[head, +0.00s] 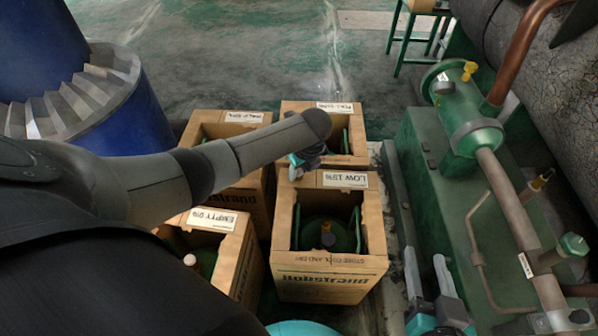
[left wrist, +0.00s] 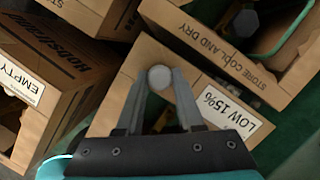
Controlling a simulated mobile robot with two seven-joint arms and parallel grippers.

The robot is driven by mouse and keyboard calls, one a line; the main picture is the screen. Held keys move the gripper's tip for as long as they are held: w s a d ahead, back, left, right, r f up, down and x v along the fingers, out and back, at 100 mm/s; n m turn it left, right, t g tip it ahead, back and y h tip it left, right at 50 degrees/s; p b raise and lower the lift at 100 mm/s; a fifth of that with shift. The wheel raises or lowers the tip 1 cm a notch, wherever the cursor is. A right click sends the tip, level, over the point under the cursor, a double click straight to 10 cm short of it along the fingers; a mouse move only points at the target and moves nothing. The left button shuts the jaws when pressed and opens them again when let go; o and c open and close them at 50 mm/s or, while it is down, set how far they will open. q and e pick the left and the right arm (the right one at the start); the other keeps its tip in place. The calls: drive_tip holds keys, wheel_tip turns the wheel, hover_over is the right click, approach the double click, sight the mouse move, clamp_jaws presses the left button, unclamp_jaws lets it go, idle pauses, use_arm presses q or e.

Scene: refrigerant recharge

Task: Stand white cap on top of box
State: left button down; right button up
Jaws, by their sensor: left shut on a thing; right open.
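My left gripper (head: 296,172) is shut on the white cap (left wrist: 159,77), a small round piece between its fingertips in the left wrist view (left wrist: 158,88). The gripper is at the far edge of the cardboard box labelled LOW 15% (head: 330,262); that label also shows in the left wrist view (left wrist: 230,112). I cannot tell whether the cap touches the cardboard. In the head view the cap is mostly hidden by the gripper. A green cylinder stands inside this box. My right gripper (head: 427,265) is open and empty, right of the box.
The box labelled EMPTY (head: 236,262) stands at the left, with two more open boxes behind. A green machine with pipes (head: 470,215) fills the right side. A blue drum (head: 125,110) stands at the far left. Open floor (head: 240,50) lies behind the boxes.

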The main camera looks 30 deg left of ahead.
use_arm(q)
drive_tip(key=shift+f, duration=0.15)
drive_tip(key=c, duration=0.5)
unclamp_jaws()
